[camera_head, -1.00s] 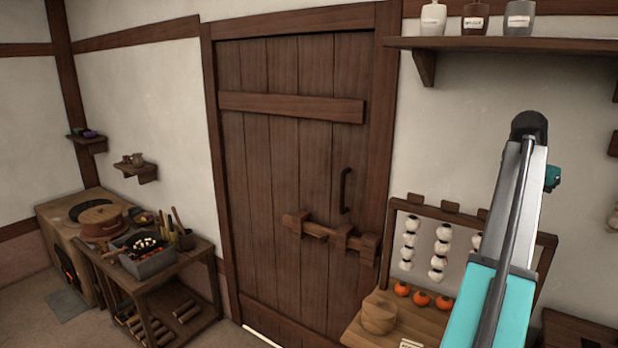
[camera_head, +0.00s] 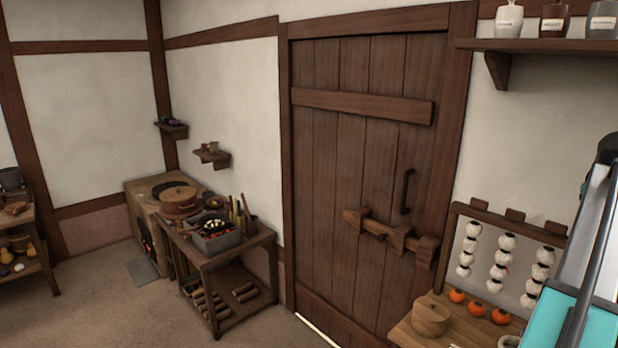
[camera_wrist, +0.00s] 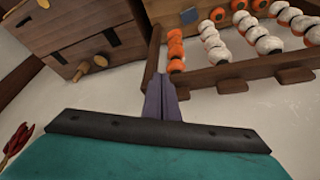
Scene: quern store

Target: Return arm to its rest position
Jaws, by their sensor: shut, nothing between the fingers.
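My arm, teal and grey, rises at the right edge of the head view, in front of the wall by the drying rack (camera_head: 556,240). My gripper (camera_wrist: 163,84) shows in the wrist view as two grey-purple fingers pressed together beyond a dark bar and teal housing. It is empty. Its tips lie in the picture beside the rack's wooden frame; I cannot tell whether they touch. The gripper's fingers do not show in the head view.
A barred plank door (camera_head: 352,180) stands left of the rack. A shelf with jars (camera_head: 540,45) hangs above. A brazier table (camera_head: 240,250) and stove (camera_head: 150,215) stand further left. Bare floor (camera_head: 90,315) lies in front. A wooden chest (camera_wrist: 88,40) shows in the wrist view.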

